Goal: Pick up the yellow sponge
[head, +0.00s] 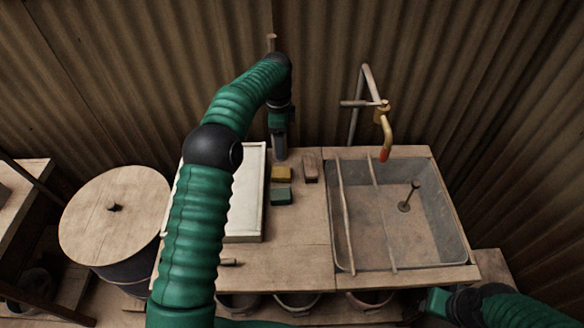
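The yellow sponge (282,174) lies flat on the wooden counter, behind a green block (281,196) and left of a brownish block (311,167). My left gripper (280,150) points down over the back of the counter, a little behind the yellow sponge and apart from it in the picture. Its fingers are small and seen edge-on, so their opening does not show. My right gripper (436,302) is at the lower right, in front of the sink, and far from the sponge. Its fingers are too unclear to read.
A white tray (254,205) lies left of the sponges, partly behind my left arm. A metal sink (415,230) with wooden rails and a drain plug (409,197) is at the right. A curved tap (386,130) stands behind it. A round-lidded barrel (112,225) stands left.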

